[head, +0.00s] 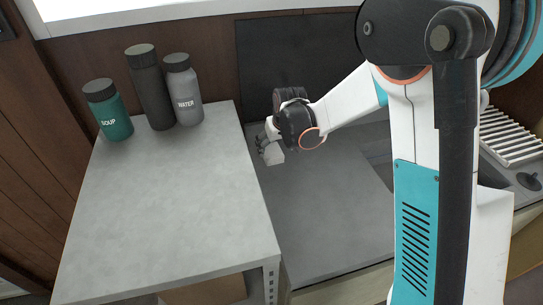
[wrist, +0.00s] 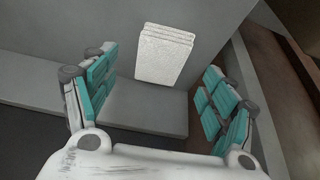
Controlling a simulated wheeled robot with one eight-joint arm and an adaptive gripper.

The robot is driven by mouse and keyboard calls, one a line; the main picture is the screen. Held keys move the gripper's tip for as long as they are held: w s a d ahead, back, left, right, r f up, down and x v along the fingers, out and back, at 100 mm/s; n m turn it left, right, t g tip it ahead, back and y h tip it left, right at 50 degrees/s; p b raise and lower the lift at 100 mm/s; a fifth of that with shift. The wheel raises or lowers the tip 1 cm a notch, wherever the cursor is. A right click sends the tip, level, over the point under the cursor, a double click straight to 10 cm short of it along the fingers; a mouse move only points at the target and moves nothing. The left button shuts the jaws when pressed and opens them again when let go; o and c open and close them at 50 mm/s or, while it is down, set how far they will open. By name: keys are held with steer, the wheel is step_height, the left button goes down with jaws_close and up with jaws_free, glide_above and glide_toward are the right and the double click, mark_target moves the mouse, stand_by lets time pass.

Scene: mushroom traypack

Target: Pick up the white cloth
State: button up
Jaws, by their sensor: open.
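The white cloth (wrist: 165,55) is a folded, textured stack with several layered edges along its top. It shows in the upper middle of the wrist view against a grey surface. My gripper (wrist: 159,64) is open, with its teal-padded fingers spread to the left and right of the cloth. The fingers look apart from it, and nothing is between them in their grip. In the head view my gripper (head: 268,144) is small, beyond the right edge of the grey table. I cannot clearly pick out the cloth there.
A green SOUP bottle (head: 109,110), a dark bottle (head: 151,90) and a grey WATER bottle (head: 184,92) stand at the back of the grey table (head: 170,200). A lower grey counter (head: 330,220) lies to its right. A white slatted rack (head: 510,137) is at far right.

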mark_target(272, 151)
steer(key=shift+w+a+b+x, duration=0.15)
steer(key=shift+b+x, duration=0.45)
steer(key=shift+x, duration=0.75)
steer(key=shift+w+a+b+x, duration=0.15)
steer(key=shift+b+x, duration=0.45)
steer(key=shift+x, duration=0.75)
steer(key=shift+d+r, duration=0.1)
steer(key=shift+r, duration=0.1)
steer(key=shift+c, duration=0.4)
steer(key=c, duration=1.1)
steer(key=shift+r, duration=0.1)
step_height(272, 151, up, 20)
steer(key=p, duration=0.6)
